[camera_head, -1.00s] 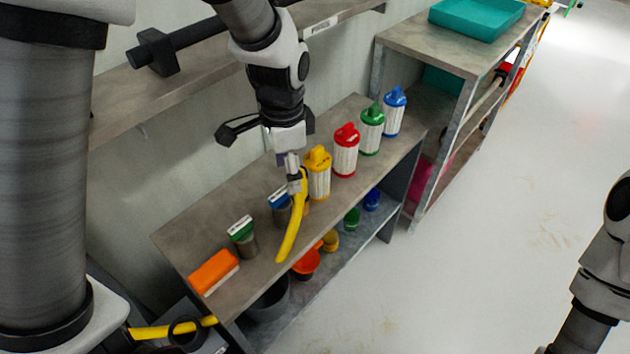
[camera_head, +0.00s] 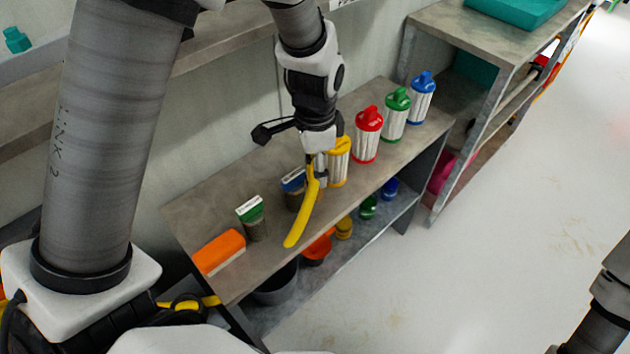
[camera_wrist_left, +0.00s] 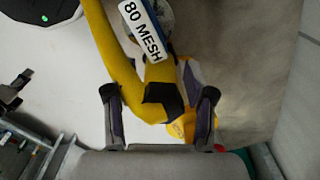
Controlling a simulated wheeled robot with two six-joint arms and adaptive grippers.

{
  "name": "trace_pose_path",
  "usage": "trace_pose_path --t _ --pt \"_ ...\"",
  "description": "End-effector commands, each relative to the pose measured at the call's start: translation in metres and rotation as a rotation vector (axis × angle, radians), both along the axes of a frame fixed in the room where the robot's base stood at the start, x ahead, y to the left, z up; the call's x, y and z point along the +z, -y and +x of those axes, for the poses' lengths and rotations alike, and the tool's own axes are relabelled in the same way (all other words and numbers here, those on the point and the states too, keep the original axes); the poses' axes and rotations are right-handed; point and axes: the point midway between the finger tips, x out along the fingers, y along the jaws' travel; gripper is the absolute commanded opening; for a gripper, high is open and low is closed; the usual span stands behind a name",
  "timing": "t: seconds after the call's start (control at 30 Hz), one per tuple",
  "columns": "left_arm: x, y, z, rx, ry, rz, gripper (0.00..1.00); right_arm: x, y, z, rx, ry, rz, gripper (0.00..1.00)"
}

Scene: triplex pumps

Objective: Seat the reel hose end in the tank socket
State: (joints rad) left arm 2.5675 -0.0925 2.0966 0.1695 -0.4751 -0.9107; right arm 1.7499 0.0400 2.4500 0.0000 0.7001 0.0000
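My left gripper (camera_head: 317,168) is above the front part of the grey bench, beside the yellow-topped canister. In the left wrist view the yellow hose (camera_wrist_left: 118,50) bends in between the two fingers (camera_wrist_left: 158,108), with a black collar (camera_wrist_left: 163,97) at the grip. Part of the grip is hidden by the fingers. I cannot make out the tank socket in either view. My right arm shows at the right edge, its gripper out of frame.
Yellow (camera_head: 339,160), red (camera_head: 367,137), green (camera_head: 395,115) and blue (camera_head: 421,98) canisters stand on the bench (camera_head: 205,205). Labelled cups (camera_head: 253,222) and an orange block (camera_head: 219,252) stand at left. A lower shelf holds coloured items (camera_head: 317,249). Open floor (camera_head: 480,270) lies right.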

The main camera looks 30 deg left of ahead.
Motion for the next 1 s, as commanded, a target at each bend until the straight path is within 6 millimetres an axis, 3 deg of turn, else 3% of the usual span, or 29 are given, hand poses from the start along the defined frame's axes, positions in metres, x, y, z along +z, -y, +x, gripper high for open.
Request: trace_pose_path --t 0.03,0.1,0.13,0.57,0.77,1.0 --pt "0.000 0.000 0.000 0.000 0.000 0.000 0.27 0.000 0.000 0.000 0.000 0.000 0.000 0.40" --pt "0.000 0.000 0.000 0.000 0.000 0.000 0.02 0.000 0.000 0.000 0.000 0.000 0.000 0.40" --pt "0.000 0.000 0.000 0.000 0.000 0.000 0.00 0.000 0.000 0.000 0.000 0.000 0.000 0.40" --pt "0.006 0.000 0.001 0.000 0.003 0.000 0.00 0.002 0.000 0.000 0.000 0.000 0.000 0.40" --pt "0.035 0.000 0.001 0.000 0.006 0.000 0.00 0.011 0.000 0.000 0.000 0.000 0.000 0.40" --pt "0.091 0.000 0.001 -0.001 0.007 0.000 0.00 0.025 0.000 0.000 0.000 0.000 0.000 0.40"
